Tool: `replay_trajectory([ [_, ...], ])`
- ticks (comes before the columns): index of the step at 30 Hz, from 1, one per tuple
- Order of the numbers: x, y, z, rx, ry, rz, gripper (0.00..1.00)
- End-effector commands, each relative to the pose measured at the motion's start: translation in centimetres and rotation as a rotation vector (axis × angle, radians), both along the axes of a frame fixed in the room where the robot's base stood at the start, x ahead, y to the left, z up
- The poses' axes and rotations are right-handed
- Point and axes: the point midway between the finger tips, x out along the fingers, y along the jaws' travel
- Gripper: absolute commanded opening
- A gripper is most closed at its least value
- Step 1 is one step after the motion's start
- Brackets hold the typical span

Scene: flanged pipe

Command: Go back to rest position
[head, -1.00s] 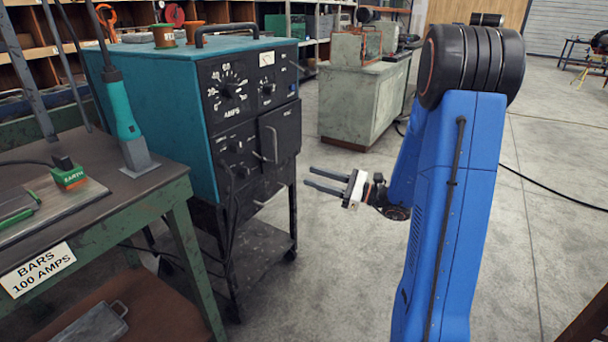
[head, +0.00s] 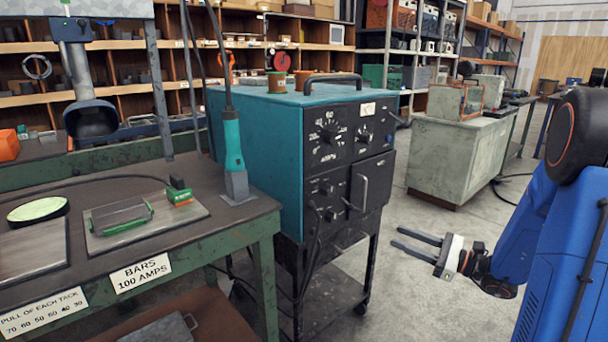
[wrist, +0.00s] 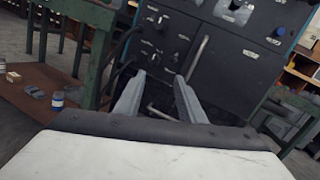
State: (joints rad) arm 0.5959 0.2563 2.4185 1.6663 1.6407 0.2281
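My gripper (head: 417,239) is held out over the concrete floor in the head view, to the right of the teal welding machine. Its two grey fingers point left and stand apart with nothing between them. In the wrist view my gripper (wrist: 155,97) also shows two separated, empty fingers, with the machine's dark front panel (wrist: 225,50) beyond them. My blue arm fills the right edge of the head view. I cannot tell the exact distance from the fingers to the machine.
The teal machine (head: 255,150) stands on a dark wheeled cart (head: 330,300). A green-legged workbench (head: 262,270) with a teal-handled torch (head: 233,150) is at left. A grey-green cabinet (head: 455,160) stands behind. Floor between machine and cabinet is open.

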Motion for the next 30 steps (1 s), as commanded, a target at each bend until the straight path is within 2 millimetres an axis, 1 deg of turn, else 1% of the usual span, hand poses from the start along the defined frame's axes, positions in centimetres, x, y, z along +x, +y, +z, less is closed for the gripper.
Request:
replay_trajectory([
  [1, -0.8, 1.6, 0.5, -0.040, -0.008, 0.040, 0.36],
  [5, -4.0, 5.9, 1.0, -0.179, -0.027, 0.171, 0.36],
  [6, -5.1, 7.2, 1.0, -0.227, -0.034, 0.212, 0.36],
  [8, -6.8, 8.8, 1.0, -0.297, -0.045, 0.273, 0.36],
  [9, -7.9, 9.9, 0.9, -0.346, -0.055, 0.313, 0.36],
  [12, -10.8, 11.9, 0.7, -0.469, -0.086, 0.407, 0.36],
  [15, -13.7, 13.4, 0.2, -0.596, -0.119, 0.496, 0.36],
  [18, -16.5, 14.4, -0.4, -0.724, -0.161, 0.581, 0.36],
  [22, -19.8, 14.9, -1.1, -0.895, -0.221, 0.682, 0.36],
  [26, -22.7, 14.5, -1.8, -1.069, -0.292, 0.774, 0.36],
  [30, -25.3, 13.5, -2.3, -1.261, -0.379, 0.861, 0.36],
])
